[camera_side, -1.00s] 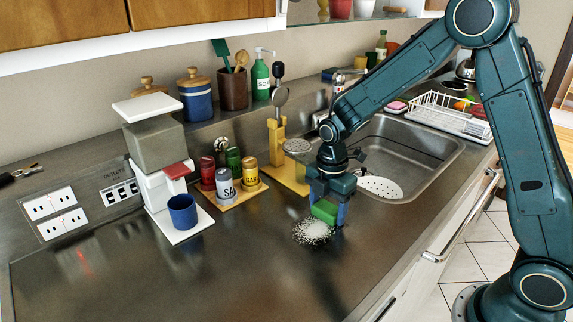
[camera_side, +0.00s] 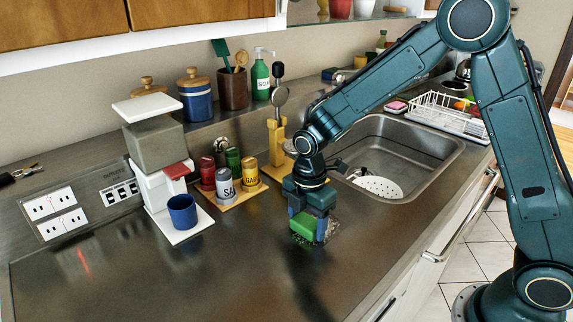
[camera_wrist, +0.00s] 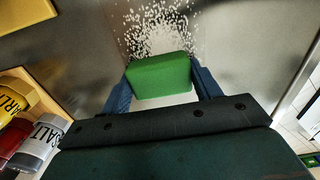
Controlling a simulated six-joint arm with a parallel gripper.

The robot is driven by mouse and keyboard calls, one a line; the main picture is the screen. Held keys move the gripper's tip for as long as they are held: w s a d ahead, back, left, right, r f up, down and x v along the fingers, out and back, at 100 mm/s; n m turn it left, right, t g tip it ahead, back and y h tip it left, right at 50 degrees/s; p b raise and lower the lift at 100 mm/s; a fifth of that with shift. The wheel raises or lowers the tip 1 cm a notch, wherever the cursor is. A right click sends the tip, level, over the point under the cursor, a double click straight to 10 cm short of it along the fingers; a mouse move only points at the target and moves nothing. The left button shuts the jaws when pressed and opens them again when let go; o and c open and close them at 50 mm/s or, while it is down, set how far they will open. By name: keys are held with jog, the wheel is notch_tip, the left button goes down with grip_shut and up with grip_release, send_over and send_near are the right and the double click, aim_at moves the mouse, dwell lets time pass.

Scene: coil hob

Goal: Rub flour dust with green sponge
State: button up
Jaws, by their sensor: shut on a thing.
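My gripper (camera_side: 311,222) is shut on the green sponge (camera_side: 302,227), with a finger on either side of it. It points down at the dark counter in front of the sink. In the wrist view the sponge (camera_wrist: 160,76) sits between the two blue fingers of my gripper (camera_wrist: 160,84). The white flour dust (camera_wrist: 160,30) is a speckled patch that spreads beyond the sponge's far edge, and the sponge covers part of it. In the side view only some flour dust (camera_side: 331,238) shows beside the sponge. I cannot tell whether the sponge touches the counter.
Shakers (camera_side: 226,186) stand on a wooden tray left of my gripper. A blue mug (camera_side: 182,211) stands further left under a white machine. The sink (camera_side: 425,155) is behind to the right. The front counter (camera_side: 200,285) is clear.

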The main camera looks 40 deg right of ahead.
jog(key=a, duration=0.3)
jog(key=shift+a+f, duration=0.1)
jog(key=shift+a+r, duration=0.15)
jog(key=shift+r, duration=0.1)
notch_tip(320, 180, up, 8)
dwell(0.4)
jog(key=shift+d, duration=0.2)
notch_tip(320, 180, up, 12)
send_over(360, 211)
notch_tip(360, 211, down, 20)
jog(key=shift+f, duration=0.1)
dwell(1.3)
jog(key=shift+f, duration=0.15)
